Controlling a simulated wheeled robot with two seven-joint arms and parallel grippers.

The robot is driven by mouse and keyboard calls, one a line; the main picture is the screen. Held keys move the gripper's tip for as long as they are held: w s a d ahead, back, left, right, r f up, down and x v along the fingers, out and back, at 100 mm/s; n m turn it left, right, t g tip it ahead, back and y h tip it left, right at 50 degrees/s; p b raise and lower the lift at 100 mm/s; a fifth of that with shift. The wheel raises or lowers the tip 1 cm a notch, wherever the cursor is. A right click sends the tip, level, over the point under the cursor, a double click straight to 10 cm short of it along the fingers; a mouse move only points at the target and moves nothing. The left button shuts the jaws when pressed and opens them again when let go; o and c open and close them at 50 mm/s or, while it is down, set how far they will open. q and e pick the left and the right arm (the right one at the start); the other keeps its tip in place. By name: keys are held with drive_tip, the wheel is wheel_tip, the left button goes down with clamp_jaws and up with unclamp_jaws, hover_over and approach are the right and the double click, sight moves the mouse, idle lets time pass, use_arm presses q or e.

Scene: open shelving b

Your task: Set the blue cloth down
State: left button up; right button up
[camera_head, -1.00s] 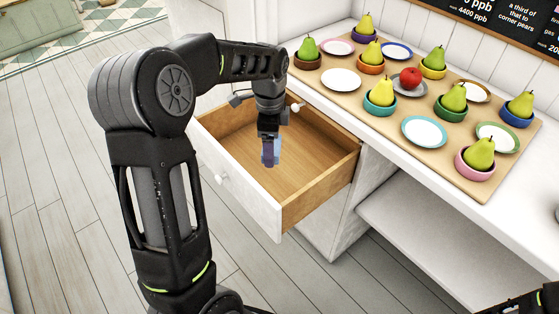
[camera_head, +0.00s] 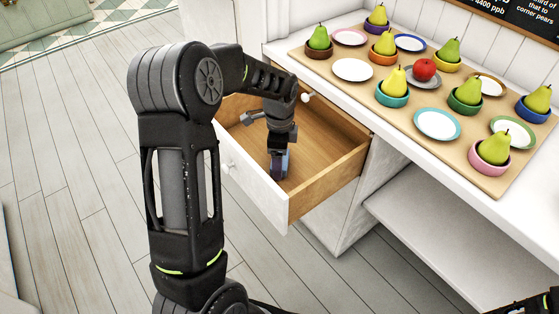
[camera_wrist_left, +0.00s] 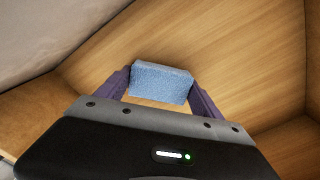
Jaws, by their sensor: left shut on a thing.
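The blue cloth (camera_wrist_left: 160,83) is a small folded light-blue block between the two fingers of my left gripper (camera_wrist_left: 160,90) in the left wrist view. In the head view my left gripper (camera_head: 279,168) points down inside the open wooden drawer (camera_head: 322,152), and only a little of the cloth (camera_head: 286,163) shows beside the fingers. The gripper is shut on the cloth. I cannot tell whether the cloth touches the drawer floor. My right gripper is not clearly in view; only a dark part of my right arm shows at the bottom right corner.
The drawer's front panel (camera_head: 252,184) and side walls surround the gripper. On the counter right of it, a wooden board (camera_head: 358,95) carries several bowls with pears, several plates and a red apple (camera_head: 425,69). An empty white shelf (camera_head: 440,225) lies below the counter.

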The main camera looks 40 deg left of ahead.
use_arm(q)
drive_tip(key=shift+f, duration=0.25)
drive_tip(key=shift+f, duration=0.15)
drive_tip(key=o, duration=1.3)
drive_tip(key=shift+o, duration=0.2)
wheel_tip(320, 180, up, 12)
drive_tip(key=p, duration=0.2)
drive_tip(key=shift+r, duration=0.2)
